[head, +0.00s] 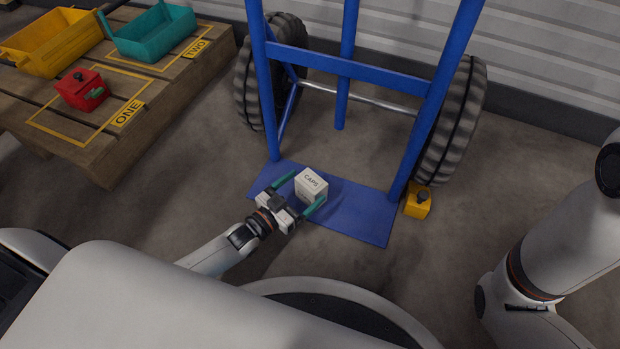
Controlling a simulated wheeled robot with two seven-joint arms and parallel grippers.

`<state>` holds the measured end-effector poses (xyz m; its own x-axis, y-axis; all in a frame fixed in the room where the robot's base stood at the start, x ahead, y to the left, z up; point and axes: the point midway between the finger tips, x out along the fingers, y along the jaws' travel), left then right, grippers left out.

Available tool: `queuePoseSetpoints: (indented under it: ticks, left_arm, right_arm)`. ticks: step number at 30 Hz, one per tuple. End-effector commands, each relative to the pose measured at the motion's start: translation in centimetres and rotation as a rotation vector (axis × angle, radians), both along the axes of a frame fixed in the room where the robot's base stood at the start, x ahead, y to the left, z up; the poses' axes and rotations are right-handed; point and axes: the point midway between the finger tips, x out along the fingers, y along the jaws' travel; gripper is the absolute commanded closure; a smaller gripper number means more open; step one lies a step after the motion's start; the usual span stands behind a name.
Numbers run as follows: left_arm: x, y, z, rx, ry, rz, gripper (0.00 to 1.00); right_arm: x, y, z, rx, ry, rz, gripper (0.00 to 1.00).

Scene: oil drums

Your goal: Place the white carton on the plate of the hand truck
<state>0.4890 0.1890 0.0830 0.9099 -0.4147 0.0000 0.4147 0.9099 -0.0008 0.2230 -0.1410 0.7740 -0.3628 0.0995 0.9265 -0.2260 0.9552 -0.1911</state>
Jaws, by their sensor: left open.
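The white carton (311,186), marked CAPS, sits on the blue plate (358,214) of the hand truck (350,68), towards the plate's left half. My left gripper (300,193) is open, with one green-tipped finger on each side of the carton. A touch between fingers and carton cannot be made out. The carton's underside is hidden. My right arm shows at the right edge, but its gripper is out of view.
A yellow block with a dark knob (418,202) stands on the floor by the plate's right side. A wooden pallet table (110,165) at the upper left bears a red box (80,89), a yellow bin (50,45) and a teal bin (152,36). Floor left of the plate is clear.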

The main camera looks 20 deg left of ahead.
Motion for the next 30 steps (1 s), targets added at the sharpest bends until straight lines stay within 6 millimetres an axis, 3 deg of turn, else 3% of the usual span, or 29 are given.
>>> queuePoseSetpoints:
  ticks: [1,3,12,23,26,29,30]
  left_arm:
    - [-1.2,0.6,0.5,0.003,0.006,0.001,0.1]
    - [-2.6,1.2,0.5,0.002,0.006,0.001,0.1]
    - [-7.0,3.2,0.2,0.001,0.003,0.001,0.1]
    - [-7.6,3.5,0.2,-0.001,-0.005,0.0,0.1]
    - [-6.0,2.5,2.2,-0.016,-0.051,-0.004,0.1]
    - [-2.5,0.3,7.3,-0.05,-0.163,-0.013,0.1]
    - [-0.9,-0.8,10.2,-0.068,-0.225,-0.018,0.1]
  right_arm:
    - [0.0,0.0,1.4,0.0,0.0,0.0,0.64]
    - [0.0,0.0,2.2,0.0,0.0,0.0,0.64]
    - [0.0,0.0,4.3,0.0,0.0,-0.001,0.64]
    - [0.0,0.0,4.4,0.0,0.001,-0.001,0.64]
    - [0.0,0.0,4.4,0.0,0.001,-0.001,0.64]
    - [0.0,0.0,4.4,0.0,0.001,-0.001,0.64]
    - [0.0,0.0,4.4,0.0,0.001,-0.001,0.64]
